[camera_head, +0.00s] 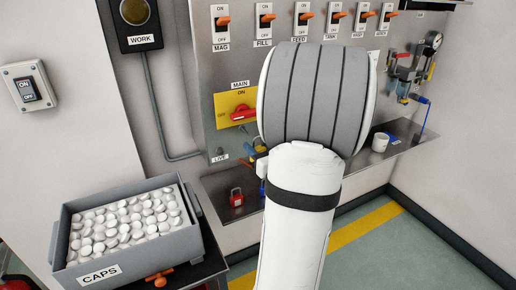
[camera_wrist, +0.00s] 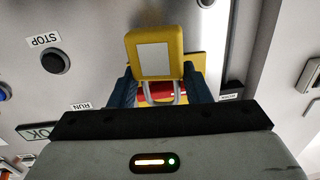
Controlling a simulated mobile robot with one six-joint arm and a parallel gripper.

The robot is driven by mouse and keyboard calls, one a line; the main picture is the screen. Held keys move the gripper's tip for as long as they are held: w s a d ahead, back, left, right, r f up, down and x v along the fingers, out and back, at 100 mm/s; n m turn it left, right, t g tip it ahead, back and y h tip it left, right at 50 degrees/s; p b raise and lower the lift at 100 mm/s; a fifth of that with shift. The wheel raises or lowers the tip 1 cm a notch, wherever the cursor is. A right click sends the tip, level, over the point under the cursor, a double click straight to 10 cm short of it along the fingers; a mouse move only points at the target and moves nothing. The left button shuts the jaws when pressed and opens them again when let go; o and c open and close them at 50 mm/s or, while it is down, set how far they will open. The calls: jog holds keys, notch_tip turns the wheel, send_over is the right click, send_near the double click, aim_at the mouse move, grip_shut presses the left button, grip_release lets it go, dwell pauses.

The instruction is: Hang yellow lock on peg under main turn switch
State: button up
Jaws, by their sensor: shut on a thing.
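The yellow lock (camera_wrist: 155,34), with a blank white label, is between the blue fingers of my gripper (camera_wrist: 160,88) in the wrist view. The gripper is shut on it, and its grey shackle (camera_wrist: 180,97) points down in that picture, which is upside down. Behind the shackle are a red handle (camera_wrist: 147,88) and yellow plate. In the head view the main turn switch (camera_head: 242,113) is a red handle on a yellow plate (camera_head: 222,104). I cannot make out the peg under the switch.
A red lock (camera_head: 236,198) is on the metal shelf (camera_head: 216,184) below the panel. A grey bin of white caps (camera_head: 62,240) stands at lower left. A white mug (camera_head: 380,143) is on the shelf at right. Orange toggle switches (camera_head: 266,18) line the panel top.

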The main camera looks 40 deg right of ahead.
aim_at(241, 134)
jog(key=shift+w+d+f, duration=0.1)
jog(key=shift+w+d, duration=0.05)
jog(key=shift+w, duration=0.7)
jog(key=shift+w+d+f, duration=0.1)
jog(key=shift+w+d, duration=0.05)
jog(key=shift+w, duration=0.65)
jog(key=shift+w+d+b, duration=0.1)
jog(key=shift+w+b, duration=0.25)
jog(key=shift+w, duration=0.25)
jog(key=shift+w+d+f, duration=0.1)
jog(key=shift+w+d, duration=0.15)
jog(key=shift+w, duration=0.55)
jog(key=shift+w+f+b, duration=0.15)
jog(key=shift+b, duration=0.3)
jog(key=shift+w+d+f, duration=0.1)
jog(key=shift+w+f, duration=0.1)
jog(key=shift+w, duration=0.1)
jog(key=shift+w+f+b, duration=0.15)
jog(key=shift+w+b, duration=0.05)
jog(key=shift+b, duration=0.4)
dwell(0.5)
